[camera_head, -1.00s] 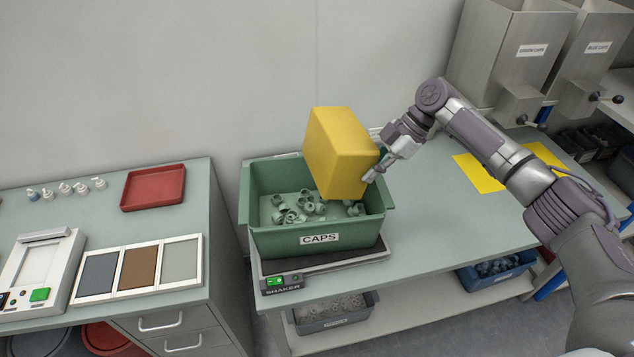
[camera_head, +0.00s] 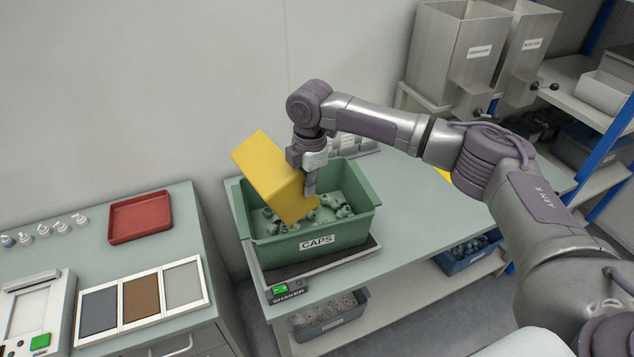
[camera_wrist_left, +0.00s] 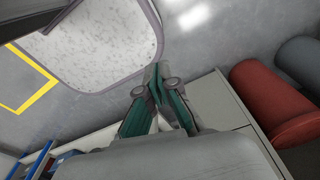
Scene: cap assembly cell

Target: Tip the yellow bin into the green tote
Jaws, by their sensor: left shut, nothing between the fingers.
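The yellow bin (camera_head: 268,172) is steeply tilted over the green tote (camera_head: 318,238) in the head view, its lower end down inside the tote's rim. Its closed outer faces are toward me; its opening and contents are hidden. My right gripper (camera_head: 309,190) is at the bin's right edge and appears shut on it; the fingertips are partly hard to make out. Grey-green caps (camera_head: 340,209) lie loose in the tote, which is labelled CAPS. My left gripper (camera_wrist_left: 163,92) shows only in the left wrist view, shut and empty, away from the bin and tote.
A left bench holds a red tray (camera_head: 140,217), small bottles and a panel of coloured plates (camera_head: 140,300). Metal hoppers (camera_head: 455,50) stand at the back right. The bench right of the tote is partly clear.

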